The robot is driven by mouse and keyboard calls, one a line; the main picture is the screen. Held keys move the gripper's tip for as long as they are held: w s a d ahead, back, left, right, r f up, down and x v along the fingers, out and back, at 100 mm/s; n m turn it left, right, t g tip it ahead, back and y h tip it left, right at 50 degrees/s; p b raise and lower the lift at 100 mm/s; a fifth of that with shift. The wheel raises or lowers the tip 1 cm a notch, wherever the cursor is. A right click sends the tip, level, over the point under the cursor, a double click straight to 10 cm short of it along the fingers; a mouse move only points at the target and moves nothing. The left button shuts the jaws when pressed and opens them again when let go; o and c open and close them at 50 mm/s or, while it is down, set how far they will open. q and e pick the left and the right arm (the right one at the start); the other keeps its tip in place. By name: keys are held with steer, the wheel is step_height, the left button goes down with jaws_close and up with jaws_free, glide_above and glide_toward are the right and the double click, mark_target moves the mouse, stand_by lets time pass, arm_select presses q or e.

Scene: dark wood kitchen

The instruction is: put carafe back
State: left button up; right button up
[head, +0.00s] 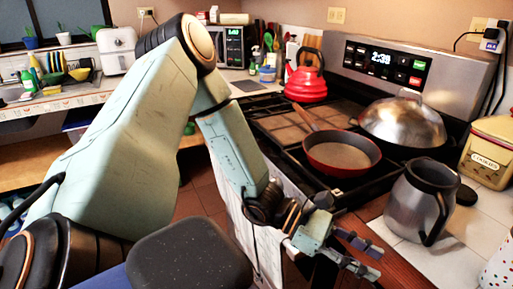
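The carafe (408,205) is a grey metal jug with a black rim and a black handle. It stands upright on the light tiled counter at the right, and its handle faces the front right. My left gripper (374,259) is low in front of the stove, to the left of and below the carafe in the picture. Its two fingers are spread, with nothing between them, and it looks apart from the carafe. My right gripper is not in view.
The stove (283,128) bears a red pan (340,158), a covered pan with a domed metal lid (403,122) and a red kettle (306,82). A yellow cookie tin (490,152) stands behind the carafe at right. A white appliance (117,50) stands on the far left counter.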

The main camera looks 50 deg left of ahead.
arm_select(q)
steer(key=s+d+f+m+g+y, duration=0.2)
steer(key=s+f+m+g+y, duration=0.4)
steer(key=s+f, duration=0.5)
steer(key=s+a+f+m+y, duration=0.7)
steer(key=s+f+m, duration=0.4)
steer(key=m, duration=0.5)
steer(key=shift+s+a+f+y, duration=0.25)
steer(key=shift+s+a+y, duration=0.15)
steer(key=shift+s+a, duration=0.15)
